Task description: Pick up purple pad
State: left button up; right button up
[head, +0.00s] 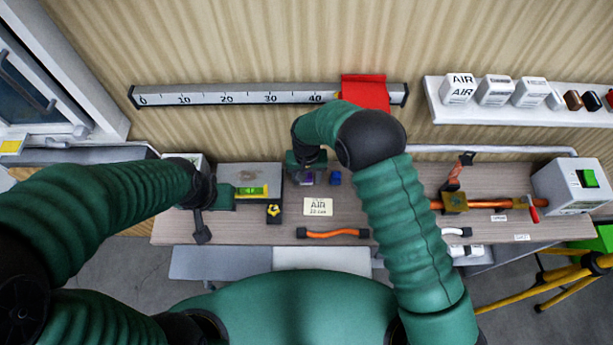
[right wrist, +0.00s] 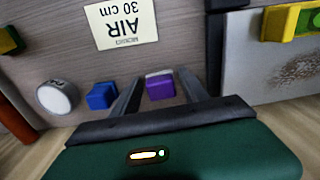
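In the head view the purple pad (head: 307,179) is partly covered by my right gripper (head: 303,172), which is at the back of the bench. My left gripper (head: 204,212) is at the bench's left end; its fingers are not clear enough to judge.
A blue block (right wrist: 101,95) sits close beside the right gripper's outer finger. A white round item (right wrist: 57,97) lies beyond it. An AIR 30 cm card (right wrist: 122,22) lies on the bench. A grey plate (head: 236,174) is left of the pad. A ruler rail (head: 230,95) runs along the wall.

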jog(key=shift+a, duration=0.1)
grip_shut()
jog(key=shift+r, duration=0.1)
